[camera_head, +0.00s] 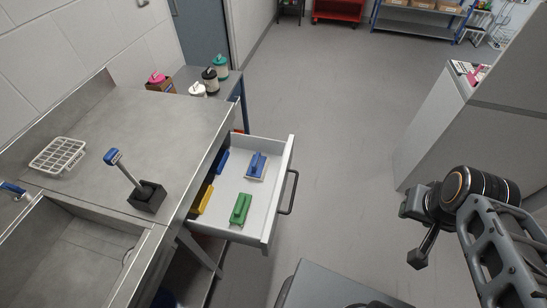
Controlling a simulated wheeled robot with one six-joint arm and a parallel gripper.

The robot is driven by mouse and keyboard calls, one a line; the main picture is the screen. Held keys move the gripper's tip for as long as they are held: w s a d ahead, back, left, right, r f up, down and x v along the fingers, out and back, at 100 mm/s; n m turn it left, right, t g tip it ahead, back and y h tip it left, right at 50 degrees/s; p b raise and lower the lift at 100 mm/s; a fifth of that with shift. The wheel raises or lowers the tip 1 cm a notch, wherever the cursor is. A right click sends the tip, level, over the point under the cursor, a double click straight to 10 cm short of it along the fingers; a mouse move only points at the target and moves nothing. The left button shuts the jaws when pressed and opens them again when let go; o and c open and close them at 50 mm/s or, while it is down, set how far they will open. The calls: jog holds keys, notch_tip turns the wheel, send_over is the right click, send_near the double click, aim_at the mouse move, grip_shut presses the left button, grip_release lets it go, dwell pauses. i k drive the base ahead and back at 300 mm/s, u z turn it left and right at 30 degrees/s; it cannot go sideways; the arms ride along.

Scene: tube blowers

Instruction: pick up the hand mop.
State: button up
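I cannot tell for certain which thing is the hand mop. The open white drawer (277,215) holds a green block-shaped tool with a raised grip (240,209) and a blue one with a pale base (257,166). Another blue piece (221,161) and a yellow piece (202,199) lie partly hidden under the counter edge. A blue-topped stick tool (122,169) leans in a black square holder (147,197) on the counter. My gripper (421,252) hangs at the right over the floor, well apart from the drawer. Its fingers are too unclear to judge.
The steel counter (150,125) has a sink (75,255) at lower left and a white rack (58,155) beside it. Lidded containers (210,80) stand behind. The drawer's handle (290,193) sticks out rightward. Floor is free between drawer and grey cabinet (440,125).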

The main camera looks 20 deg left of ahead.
aim_at(255, 170)
jog(key=u, duration=0.05)
jog(key=i, duration=0.85)
jog(key=u, duration=2.5)
